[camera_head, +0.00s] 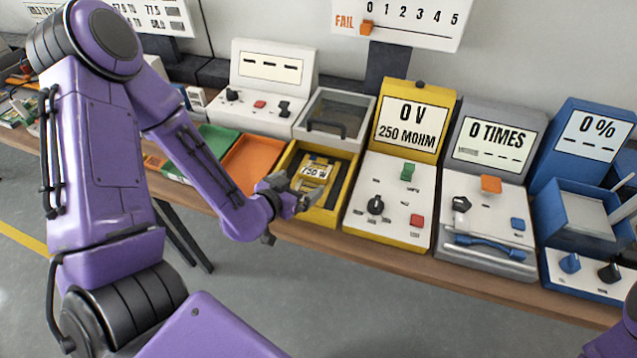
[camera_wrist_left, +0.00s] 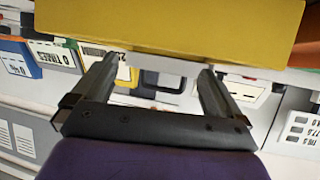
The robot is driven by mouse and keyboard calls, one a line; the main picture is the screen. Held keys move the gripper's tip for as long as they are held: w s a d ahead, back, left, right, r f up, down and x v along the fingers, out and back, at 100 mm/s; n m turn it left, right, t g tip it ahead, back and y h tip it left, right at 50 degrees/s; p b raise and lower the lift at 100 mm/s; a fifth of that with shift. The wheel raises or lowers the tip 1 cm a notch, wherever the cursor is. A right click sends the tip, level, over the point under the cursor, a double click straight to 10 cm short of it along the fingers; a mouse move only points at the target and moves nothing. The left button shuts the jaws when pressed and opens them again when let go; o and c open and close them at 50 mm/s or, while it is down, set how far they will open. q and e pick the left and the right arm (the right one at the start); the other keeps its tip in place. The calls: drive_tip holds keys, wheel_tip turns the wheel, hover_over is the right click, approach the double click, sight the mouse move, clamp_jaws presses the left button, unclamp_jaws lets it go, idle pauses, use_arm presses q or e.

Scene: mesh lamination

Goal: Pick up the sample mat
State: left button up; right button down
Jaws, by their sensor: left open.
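A yellow piece marked "750 W" (camera_head: 314,172), which looks like the sample mat, lies in a dark-lined yellow tray (camera_head: 318,217) on the bench. My left gripper (camera_head: 290,196) is open and empty at the front of this tray, near its front left corner. In the left wrist view the two fingers (camera_wrist_left: 160,72) are spread apart with nothing between them. A large yellow surface, probably the tray, fills the top of that view beyond the fingertips. The mat itself cannot be made out there. My right gripper is not in view.
An orange tray (camera_head: 252,163) and a green tray (camera_head: 212,145) stand left of the yellow one. A yellow tester reading "0 V" (camera_head: 390,205) stands close on the right, then a "0 TIMES" device (camera_head: 485,215) and a blue "0 %" device (camera_head: 590,130). A clear-lidded box (camera_head: 335,115) stands behind.

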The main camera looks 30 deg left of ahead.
sight(314, 171)
use_arm(q)
drive_tip(key=shift+w+a+f+p, duration=0.15)
drive_tip(key=shift+w+f+p, duration=0.15)
drive_tip(key=shift+w+p, duration=0.25)
drive_tip(key=x, duration=0.2)
drive_tip(key=p+x, duration=0.1)
drive_tip(key=x, duration=0.3)
drive_tip(key=shift+w+a+r+p, duration=0.1)
drive_tip(key=shift+w+a+p, duration=0.05)
drive_tip(key=shift+a+p, duration=0.15)
drive_tip(key=shift+w, duration=0.4)
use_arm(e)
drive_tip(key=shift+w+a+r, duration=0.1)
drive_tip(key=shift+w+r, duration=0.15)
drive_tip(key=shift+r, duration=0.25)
use_arm(q)
drive_tip(key=c, duration=0.9)
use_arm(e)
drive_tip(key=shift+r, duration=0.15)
